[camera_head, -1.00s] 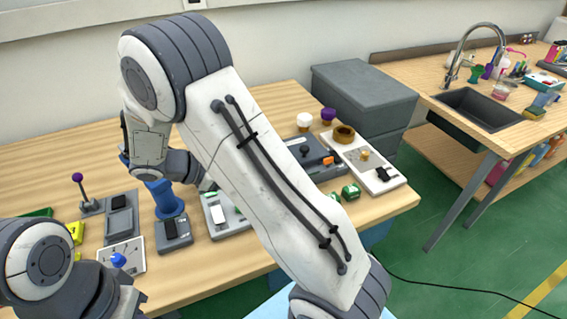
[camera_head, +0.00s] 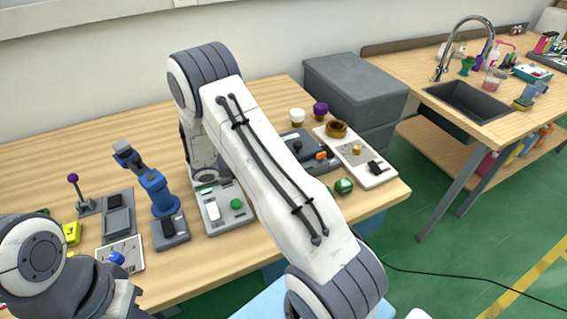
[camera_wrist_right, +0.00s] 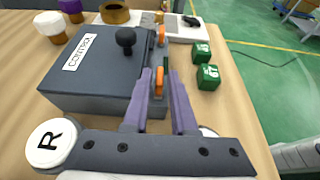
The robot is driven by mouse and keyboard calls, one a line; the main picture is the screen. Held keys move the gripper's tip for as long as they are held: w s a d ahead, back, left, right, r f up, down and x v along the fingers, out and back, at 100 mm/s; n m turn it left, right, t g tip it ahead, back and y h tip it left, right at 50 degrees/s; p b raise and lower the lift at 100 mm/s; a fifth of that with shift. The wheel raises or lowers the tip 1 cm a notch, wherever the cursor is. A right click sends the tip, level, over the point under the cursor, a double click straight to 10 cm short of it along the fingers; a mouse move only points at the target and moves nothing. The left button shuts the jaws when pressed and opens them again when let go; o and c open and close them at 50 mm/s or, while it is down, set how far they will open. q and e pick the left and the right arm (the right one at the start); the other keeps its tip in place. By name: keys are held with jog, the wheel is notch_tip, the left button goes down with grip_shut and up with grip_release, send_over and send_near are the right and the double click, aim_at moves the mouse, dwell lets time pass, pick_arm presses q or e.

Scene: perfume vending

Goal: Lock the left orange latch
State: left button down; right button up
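The grey control box (camera_wrist_right: 95,65) stands on the wooden table, with a black knob on its lid. The left orange latch (camera_wrist_right: 159,82) is on the box's front edge, nearer my right gripper. The other orange latch (camera_wrist_right: 162,36) is farther along that edge. My right gripper (camera_wrist_right: 160,72) has its two purple fingers apart, one on each side of the left latch. I cannot tell whether they touch it. In the head view the box (camera_head: 297,143) and one latch (camera_head: 321,155) show, but my right arm hides the left latch and the gripper. My left gripper is out of view.
Green cubes (camera_wrist_right: 208,77) sit right of the latches. A white panel (camera_head: 376,180), a brown ring (camera_head: 336,129) and purple and white cups (camera_head: 320,109) stand beyond the box. A grey panel with a green button (camera_head: 236,204) lies left of my right arm.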

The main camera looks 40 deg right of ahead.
jog(key=shift+d, duration=0.2)
grip_shut()
